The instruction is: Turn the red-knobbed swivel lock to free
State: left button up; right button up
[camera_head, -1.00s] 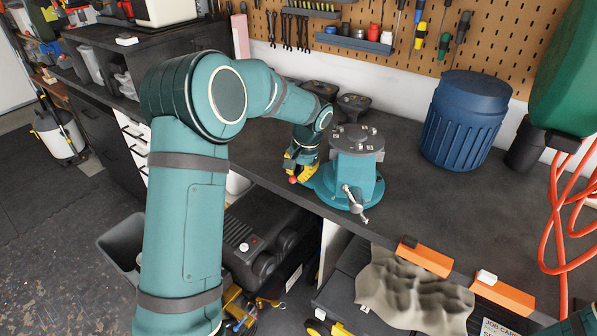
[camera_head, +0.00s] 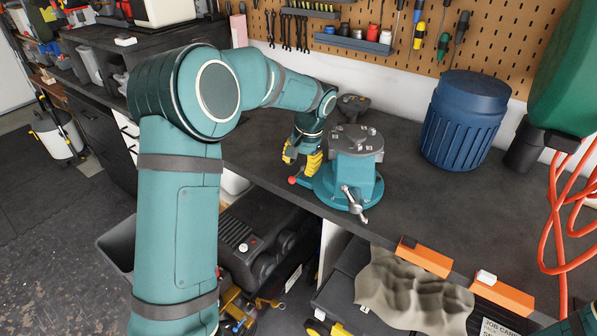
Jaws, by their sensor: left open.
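A teal vise (camera_head: 356,178) stands on the dark workbench top with its round base near the front edge. The red-knobbed swivel lock shows as a small red knob (camera_head: 292,181) at the left of the vise base. Its lever is mostly hidden or too small to make out. My left gripper (camera_head: 301,166) has yellow fingers, points down and is open. It is just above the red knob and left of the vise body, apart from the knob as far as I can see. My right gripper is not in view; only a bit of teal arm shows at the bottom right corner.
A ribbed blue bin (camera_head: 464,120) stands right of the vise. A dark object (camera_head: 353,105) stands behind the vise. An orange hose (camera_head: 562,230) hangs at right. The bench between vise and bin is clear.

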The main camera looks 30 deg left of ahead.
pick_arm(q)
notch_tip(320, 180, up, 8)
jog(key=d, duration=0.1)
jog(key=shift+d, duration=0.3)
jog(key=shift+s+f, duration=0.1)
jog(key=shift+f, duration=0.05)
